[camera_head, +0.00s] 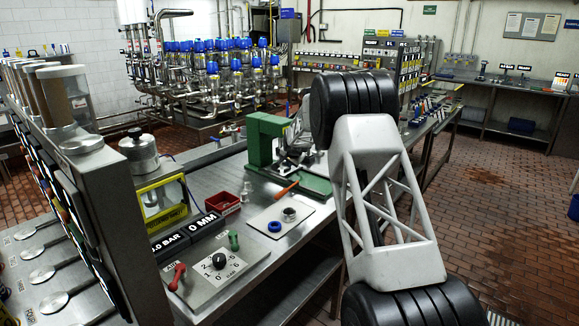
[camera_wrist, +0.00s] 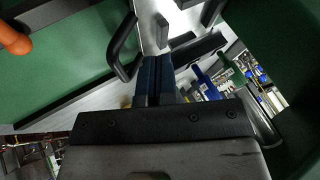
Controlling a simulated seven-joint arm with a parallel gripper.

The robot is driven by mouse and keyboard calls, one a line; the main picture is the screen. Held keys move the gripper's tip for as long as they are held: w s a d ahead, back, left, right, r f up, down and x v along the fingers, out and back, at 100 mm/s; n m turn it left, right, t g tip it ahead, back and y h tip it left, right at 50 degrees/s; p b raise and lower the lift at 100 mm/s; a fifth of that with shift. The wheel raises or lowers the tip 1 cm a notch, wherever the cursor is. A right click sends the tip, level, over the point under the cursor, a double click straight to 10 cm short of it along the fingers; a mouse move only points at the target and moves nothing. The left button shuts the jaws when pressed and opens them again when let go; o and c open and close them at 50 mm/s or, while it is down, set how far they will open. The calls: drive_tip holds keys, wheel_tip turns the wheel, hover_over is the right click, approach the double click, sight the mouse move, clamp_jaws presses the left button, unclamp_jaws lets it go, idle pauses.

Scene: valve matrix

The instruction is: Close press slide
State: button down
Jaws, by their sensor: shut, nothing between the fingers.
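The green press (camera_head: 262,143) stands on the steel bench in the head view. Its green body (camera_wrist: 60,50) fills much of the wrist view. A pale steel part, which looks like the press slide (camera_wrist: 152,22), runs through the top middle of the wrist view. A black bar handle (camera_wrist: 122,48) is just left of my fingers; I cannot tell whether they touch it. My gripper (camera_wrist: 156,62) is shut and empty, its dark blue fingertips together over the pale part. In the head view my gripper end is largely hidden behind my arm.
An orange-handled lever (camera_head: 287,190) projects at the press front; its orange end (camera_wrist: 14,38) is at the wrist view's left. In front are a plate with a blue ring (camera_head: 274,226), a red bin (camera_head: 222,202) and a dial panel (camera_head: 217,265).

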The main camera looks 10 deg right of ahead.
drive_tip(key=v, duration=0.6)
drive_tip(key=shift+s+r, duration=0.2)
drive_tip(key=shift+r, duration=0.15)
drive_tip(key=s+d+r+n+g, duration=0.1)
drive_tip(key=s+r, duration=0.5)
drive_tip(key=s, duration=0.7)
drive_tip(key=s+d+r+n+g, duration=0.15)
drive_tip(key=s+r, duration=0.35)
drive_tip(key=s, duration=0.9)
drive_tip(key=s+d+r+n, duration=0.15)
drive_tip(key=s+r, duration=0.45)
drive_tip(key=s, duration=0.7)
drive_tip(key=s+f+n+g, duration=0.1)
drive_tip(key=s+f, duration=0.2)
drive_tip(key=s, duration=1.7)
drive_tip(key=s+d+f+n+g+h, duration=0.1)
drive_tip(key=s+f, duration=0.3)
drive_tip(key=s, duration=1.7)
drive_tip(key=shift+s+d+n, duration=0.25)
drive_tip(key=shift+d+n, duration=0.05)
drive_tip(key=shift+n, duration=0.5)
drive_tip(key=shift+f, duration=0.15)
